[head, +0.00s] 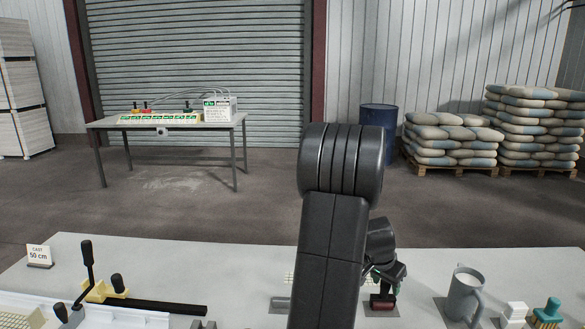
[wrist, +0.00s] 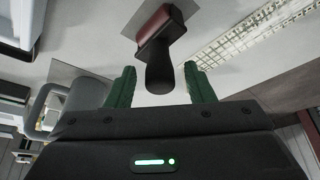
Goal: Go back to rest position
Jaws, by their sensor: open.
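My gripper (head: 384,281) hangs low over the near table, just right of my arm. In the wrist view my gripper (wrist: 159,68) has its two green fingers spread apart, with a clear gap on each side of a dark handle. That handle belongs to a tool with a red-brown block (wrist: 158,27), standing on a grey patch of the table. The tool's red-brown block (head: 382,303) shows just below the gripper in the head view. The fingers do not touch the tool. How far down the handle they reach is unclear. My arm hides part of the table.
A grey mug (head: 464,294) stands to the right of the gripper, with a teal-handled tool (head: 548,312) beyond it. A black-levered fixture (head: 98,287) and a "CAST 50 cm" sign (head: 39,256) are at left. A light perforated strip (wrist: 245,38) lies near the tool.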

